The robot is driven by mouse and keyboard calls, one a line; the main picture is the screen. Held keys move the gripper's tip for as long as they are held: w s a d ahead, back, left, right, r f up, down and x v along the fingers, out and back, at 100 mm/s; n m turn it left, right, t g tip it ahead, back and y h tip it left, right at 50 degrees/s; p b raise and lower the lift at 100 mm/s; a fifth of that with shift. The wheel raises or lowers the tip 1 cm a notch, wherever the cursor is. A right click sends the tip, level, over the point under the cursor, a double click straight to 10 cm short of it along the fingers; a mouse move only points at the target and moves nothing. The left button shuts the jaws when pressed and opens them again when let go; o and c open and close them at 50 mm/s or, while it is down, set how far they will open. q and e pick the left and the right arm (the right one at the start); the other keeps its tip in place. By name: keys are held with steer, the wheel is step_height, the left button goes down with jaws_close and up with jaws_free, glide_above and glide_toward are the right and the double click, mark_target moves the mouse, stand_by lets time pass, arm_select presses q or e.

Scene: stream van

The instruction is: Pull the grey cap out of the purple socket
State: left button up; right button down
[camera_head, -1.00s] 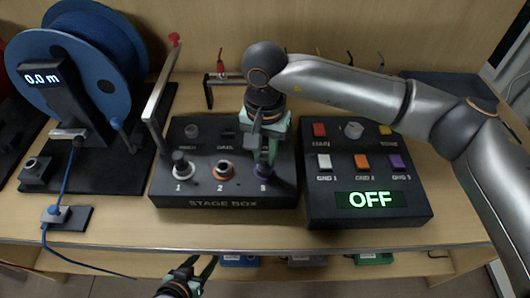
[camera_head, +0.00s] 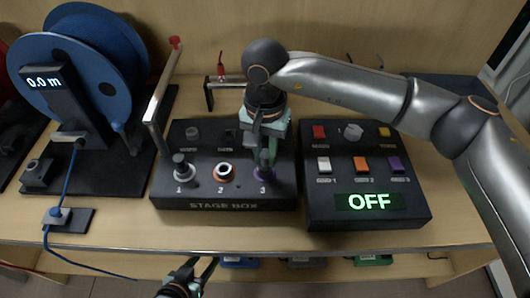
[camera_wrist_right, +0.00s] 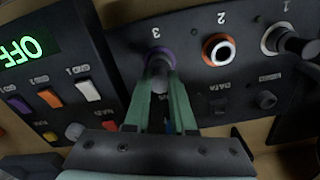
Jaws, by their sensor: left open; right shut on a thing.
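The purple socket (camera_head: 262,174), marked 3, is on the right of the stage box's front row. In the right wrist view its purple ring (camera_wrist_right: 157,53) shows around the far side of the grey cap (camera_wrist_right: 160,72). My right gripper (camera_wrist_right: 161,84) points down at this socket, its green fingers shut on the cap's sides. The cap is at the socket; how deep it sits is hidden. In the head view my right gripper (camera_head: 265,160) covers most of the cap. My left gripper (camera_head: 205,272) is open and empty at the bottom edge, in front of the bench.
The stage box (camera_head: 170,203) also has the orange-ringed socket 2 (camera_head: 223,172) and socket 1 with a dark plug (camera_head: 181,165). A button box (camera_head: 318,215) reading OFF stands close on the right. A blue cable reel (camera_head: 90,60) stands left.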

steer(key=shift+r+p, duration=0.35)
steer(key=shift+r, duration=0.45)
steer(key=shift+r, duration=0.15)
steer(key=shift+r+p, duration=0.45)
steer(key=shift+r, duration=0.95)
steer(key=shift+s, duration=0.1)
